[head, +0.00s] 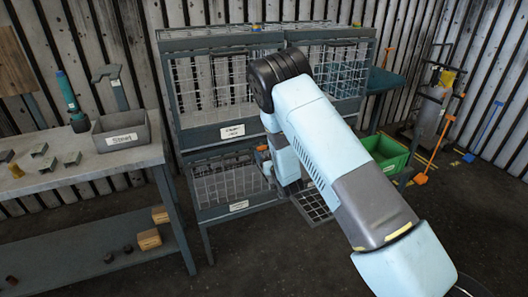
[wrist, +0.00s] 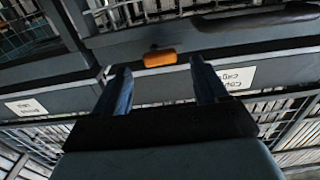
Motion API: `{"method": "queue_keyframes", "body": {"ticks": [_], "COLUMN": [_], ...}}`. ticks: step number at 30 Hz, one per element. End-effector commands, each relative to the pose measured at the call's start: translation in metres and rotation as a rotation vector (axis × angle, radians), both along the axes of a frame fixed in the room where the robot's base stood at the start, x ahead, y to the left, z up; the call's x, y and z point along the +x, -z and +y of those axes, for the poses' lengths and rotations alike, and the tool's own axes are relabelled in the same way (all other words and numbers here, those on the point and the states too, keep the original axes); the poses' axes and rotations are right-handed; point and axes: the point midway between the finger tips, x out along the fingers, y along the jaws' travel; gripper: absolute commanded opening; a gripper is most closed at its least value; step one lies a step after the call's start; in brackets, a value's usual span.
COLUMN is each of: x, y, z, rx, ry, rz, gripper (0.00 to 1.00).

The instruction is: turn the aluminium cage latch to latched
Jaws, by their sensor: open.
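An orange latch handle (wrist: 160,58) shows in the wrist view on a grey cage frame, lying nearly level in the picture. My gripper (wrist: 160,70) is open, with one finger on each side of the handle and clear gaps; I cannot tell how deep the fingers reach. The head view shows a small orange piece (head: 262,154) beside my wrist, at the lower cage (head: 225,185); my fingers are hidden there. A label (wrist: 237,77) right of the handle appears upside down and seems to read "copper cage". I cannot make out an aluminium label.
The upper cages (head: 205,85) stand above and behind my arm. A workbench (head: 85,165) at the left bears a grey bin (head: 122,132) marked "Steel" and several metal blocks. A green crate (head: 385,155) stands on the floor at the right. Open floor lies in front.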

Motion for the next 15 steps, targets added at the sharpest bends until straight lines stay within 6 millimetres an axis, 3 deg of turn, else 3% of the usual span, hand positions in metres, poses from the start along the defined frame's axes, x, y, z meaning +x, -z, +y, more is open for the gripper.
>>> {"method": "queue_keyframes", "body": {"ticks": [6,15], "x": [0.019,0.025], "y": [0.000,0.000], "z": [0.010,0.013], "rx": [0.000,0.000], "ry": [-0.001,0.000], "rz": [0.000,0.001], "gripper": [0.72,0.72]}}
